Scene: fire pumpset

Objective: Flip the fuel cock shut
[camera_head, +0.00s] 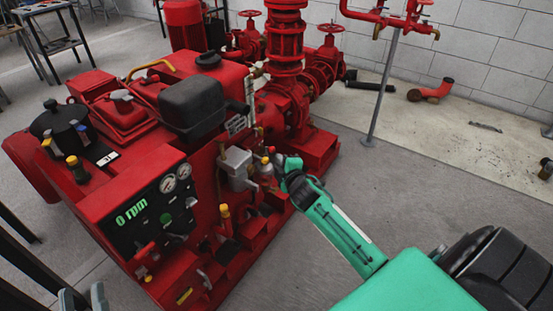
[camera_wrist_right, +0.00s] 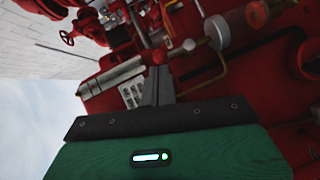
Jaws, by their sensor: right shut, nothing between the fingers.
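The red pumpset engine (camera_head: 150,160) fills the left and middle of the head view. A small metal fitting (camera_head: 262,168) with a red tip sits on its near right side, by a grey box. I cannot tell for sure that this is the fuel cock. My right gripper (camera_head: 279,163) is shut and empty, right beside this fitting; whether it touches is unclear. In the right wrist view its dark fingers (camera_wrist_right: 156,62) are together, below a silver cylinder (camera_wrist_right: 217,32) and a dark red knob (camera_wrist_right: 257,14). My left gripper (camera_head: 83,299) is open and empty at the bottom left edge.
The engine's panel (camera_head: 155,210) reads 0 rpm and carries two gauges. Red pump pipework (camera_head: 287,60) with handwheels stands behind. A grey post (camera_head: 382,85) stands on the right. The grey floor (camera_head: 410,180) between post and engine is clear apart from my right arm.

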